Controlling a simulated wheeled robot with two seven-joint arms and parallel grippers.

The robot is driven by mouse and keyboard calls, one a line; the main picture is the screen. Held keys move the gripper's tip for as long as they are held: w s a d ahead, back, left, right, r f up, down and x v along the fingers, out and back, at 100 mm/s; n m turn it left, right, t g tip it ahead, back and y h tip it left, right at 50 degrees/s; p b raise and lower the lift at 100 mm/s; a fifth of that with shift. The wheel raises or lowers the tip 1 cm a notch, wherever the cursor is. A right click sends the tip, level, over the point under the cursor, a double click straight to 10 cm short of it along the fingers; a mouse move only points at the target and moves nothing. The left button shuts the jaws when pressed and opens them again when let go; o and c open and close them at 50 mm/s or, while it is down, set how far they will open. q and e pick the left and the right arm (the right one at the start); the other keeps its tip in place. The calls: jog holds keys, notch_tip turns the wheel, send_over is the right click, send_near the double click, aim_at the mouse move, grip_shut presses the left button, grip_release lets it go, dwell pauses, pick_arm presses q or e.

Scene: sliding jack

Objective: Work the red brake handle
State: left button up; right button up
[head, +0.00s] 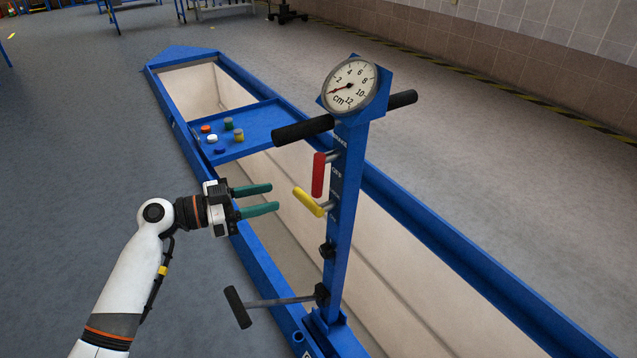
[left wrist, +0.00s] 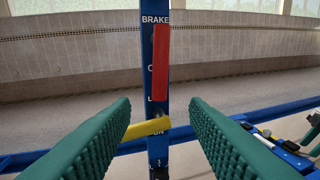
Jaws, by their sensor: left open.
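The red brake handle (head: 318,174) hangs upright on the left side of the blue post (head: 345,215), below the black crossbar. In the left wrist view the red handle (left wrist: 161,62) stands vertical under the word BRAKE. A yellow handle (head: 308,202) sits just below it and slants; it also shows in the left wrist view (left wrist: 147,128). My left gripper (head: 271,199) is open and empty, left of both handles and apart from them. Its green fingers (left wrist: 160,115) frame the post in the left wrist view, with the red handle ahead and above.
A round dial gauge (head: 351,85) tops the post between black grips (head: 303,130). A blue tray (head: 254,128) with several coloured pieces spans the trough behind. A lower lever with a black grip (head: 238,307) sticks out left near the post's foot. The blue trough rim (head: 262,262) runs below my gripper.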

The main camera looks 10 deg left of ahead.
aim_at(318, 196)
pick_arm(q)
jog(key=shift+m+h, duration=0.3)
jog(key=x, duration=0.4)
jog(key=r+x, duration=0.1)
jog(key=x, duration=0.3)
jog(key=r+p+x, duration=0.1)
jog(key=x, duration=0.3)
jog(key=shift+r, duration=0.1)
pick_arm(e)
jog(key=x, duration=0.3)
jog(key=shift+s+f, duration=0.1)
jog(key=shift+s, duration=0.05)
pick_arm(q)
jog(key=shift+c, duration=0.3)
grip_shut()
pick_arm(e)
jog(key=shift+f, duration=0.1)
